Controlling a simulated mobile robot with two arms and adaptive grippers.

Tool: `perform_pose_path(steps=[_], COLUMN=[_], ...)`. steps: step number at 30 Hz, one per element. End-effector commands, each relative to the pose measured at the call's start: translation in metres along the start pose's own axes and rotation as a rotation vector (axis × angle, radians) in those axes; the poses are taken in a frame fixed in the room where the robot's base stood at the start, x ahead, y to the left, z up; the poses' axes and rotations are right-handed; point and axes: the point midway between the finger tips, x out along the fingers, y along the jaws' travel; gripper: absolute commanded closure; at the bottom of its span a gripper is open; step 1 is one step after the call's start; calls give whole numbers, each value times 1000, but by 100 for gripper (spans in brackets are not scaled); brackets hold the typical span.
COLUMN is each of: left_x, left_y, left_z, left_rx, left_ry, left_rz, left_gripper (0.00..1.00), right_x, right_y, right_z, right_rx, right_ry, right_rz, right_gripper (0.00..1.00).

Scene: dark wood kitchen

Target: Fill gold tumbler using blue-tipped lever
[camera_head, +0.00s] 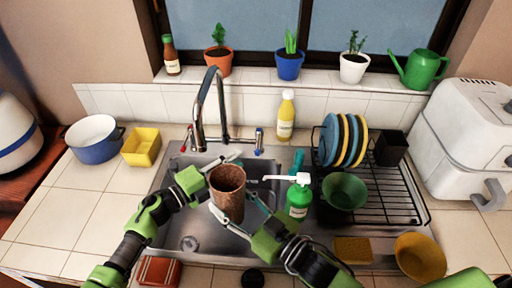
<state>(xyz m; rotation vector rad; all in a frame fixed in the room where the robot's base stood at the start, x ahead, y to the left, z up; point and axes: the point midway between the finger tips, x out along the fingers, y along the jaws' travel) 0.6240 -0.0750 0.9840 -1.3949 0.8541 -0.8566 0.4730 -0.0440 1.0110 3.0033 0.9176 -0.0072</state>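The gold tumbler (228,198), brownish and speckled, stands upright over the sink, right of and below the faucet spout. My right gripper (232,203) comes from the lower right with a finger on each side of the tumbler and appears closed on it. My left gripper (226,174) is beside the tumbler's upper left with its fingers spread; one finger runs along the back of the rim, and the other is partly hidden. The blue-tipped lever (259,141) stands behind the sink, right of the faucet (207,100), apart from both grippers.
A red-tipped lever (187,138) stands left of the faucet. A green soap dispenser (298,197) is close right of the tumbler. A dish rack (400,207) with plates and a green bowl (344,190) fills the right. The counter (85,205) left of the sink has free room.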

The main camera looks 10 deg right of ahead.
Motion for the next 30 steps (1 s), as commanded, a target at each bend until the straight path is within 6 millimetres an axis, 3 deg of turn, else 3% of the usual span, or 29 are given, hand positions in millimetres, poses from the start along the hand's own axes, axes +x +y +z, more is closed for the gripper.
perform_pose_path(steps=[4, 12, 18, 29, 30], left_x=[35, 75, 89, 91, 91], left_y=[-2, -1, -1, 0, 0], left_z=[-1, 2, 0, 0, 0], left_rx=[-3, -3, -3, -3, -3], left_ry=[2, -2, 0, 0, 0], left_rz=[-3, -1, -1, 0, 0], left_gripper=[71, 71, 71, 71, 81], right_x=[0, 0, 0, 0, 0], right_y=[0, 0, 0, 0, 0], right_z=[-2, -2, -2, -2, -2], right_rx=[0, 0, 0, 0, 0], right_ry=[3, 3, 3, 3, 3], right_rz=[0, 0, 0, 0, 0], right_gripper=[87, 87, 87, 87, 87])
